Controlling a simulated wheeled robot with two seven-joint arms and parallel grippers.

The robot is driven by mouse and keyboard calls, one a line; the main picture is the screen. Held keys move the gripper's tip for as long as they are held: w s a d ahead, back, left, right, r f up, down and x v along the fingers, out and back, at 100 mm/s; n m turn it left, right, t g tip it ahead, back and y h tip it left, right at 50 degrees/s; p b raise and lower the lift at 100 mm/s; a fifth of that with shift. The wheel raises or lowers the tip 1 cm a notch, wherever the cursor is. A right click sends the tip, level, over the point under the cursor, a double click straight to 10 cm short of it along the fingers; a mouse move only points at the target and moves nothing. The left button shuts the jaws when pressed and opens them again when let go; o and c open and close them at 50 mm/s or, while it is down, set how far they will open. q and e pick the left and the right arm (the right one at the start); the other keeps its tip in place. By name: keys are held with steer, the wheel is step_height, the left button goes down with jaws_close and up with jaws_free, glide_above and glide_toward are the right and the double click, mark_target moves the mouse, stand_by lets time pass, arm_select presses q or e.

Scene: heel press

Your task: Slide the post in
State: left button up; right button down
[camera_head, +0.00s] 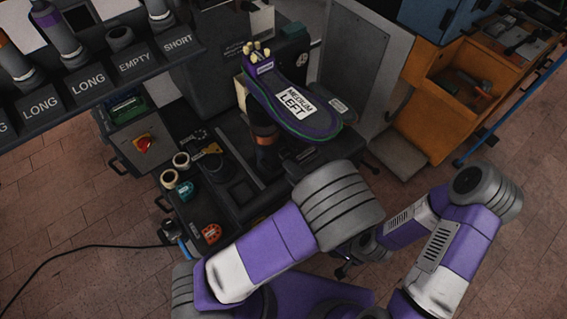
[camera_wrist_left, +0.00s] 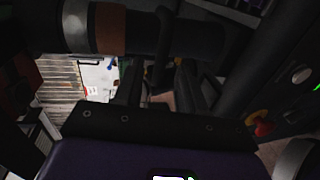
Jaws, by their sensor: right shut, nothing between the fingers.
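A dark post with a brown band (camera_head: 264,132) stands in the black machine, below the big sole form (camera_head: 300,110) labelled MEDIUM LEFT. In the left wrist view a dark cylinder with a brown band and grey ring (camera_wrist_left: 106,28) lies across the top; I cannot tell if it is the same post. My left gripper (camera_wrist_left: 160,85) shows there with its dark fingers apart and the cylinder beyond them. In the head view my own arm hides that gripper. My right gripper (camera_head: 344,267) is shut and empty, small and dark at bottom centre, partly hidden.
A rack (camera_head: 95,78) at upper left has places labelled LONG, EMPTY and SHORT, with posts standing in several. Rolls and small parts (camera_head: 181,160) lie on the machine's left side. An orange cabinet (camera_head: 440,95) stands at right.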

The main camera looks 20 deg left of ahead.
mark_target(277, 148)
arm_select(q)
steer(key=b+x, duration=0.1)
steer(key=x, duration=0.4)
jaws_close()
